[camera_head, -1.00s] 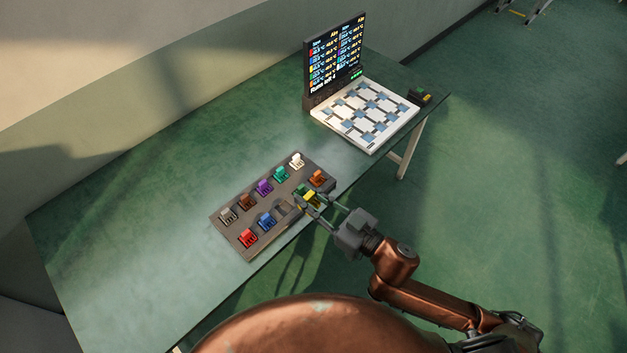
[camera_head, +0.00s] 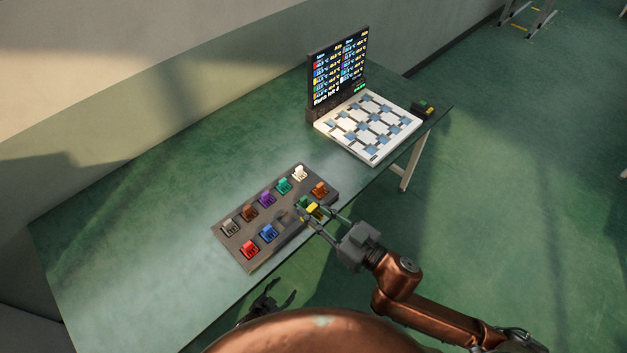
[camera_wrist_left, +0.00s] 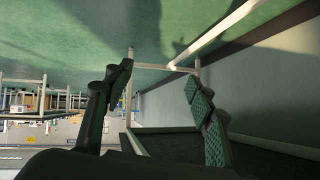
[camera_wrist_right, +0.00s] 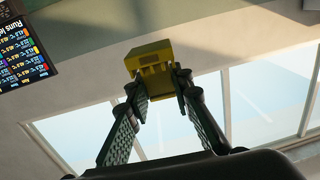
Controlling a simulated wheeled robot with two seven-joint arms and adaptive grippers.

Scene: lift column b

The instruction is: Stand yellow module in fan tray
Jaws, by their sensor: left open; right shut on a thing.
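The yellow module (camera_head: 313,208) is held in my right gripper (camera_head: 312,215), just above the near edge of the grey module rack. In the right wrist view the yellow module (camera_wrist_right: 150,60) sits between the fingertips of my right gripper (camera_wrist_right: 158,82), its body beyond them. My left gripper (camera_head: 280,298) is open and empty, low beside the table's near edge; its spread fingers (camera_wrist_left: 158,85) show in the left wrist view. A white tray with blue-grey patches (camera_head: 372,158) lies at the table's far right; I cannot tell if it is the fan tray.
The grey rack (camera_head: 240,262) holds several coloured modules, with red (camera_head: 250,249), blue (camera_head: 268,233) and orange (camera_head: 320,189) ones in its near row. A display (camera_head: 338,72) stands behind the white tray. A small dark box with buttons (camera_head: 423,109) is to its right. The table's left part is clear.

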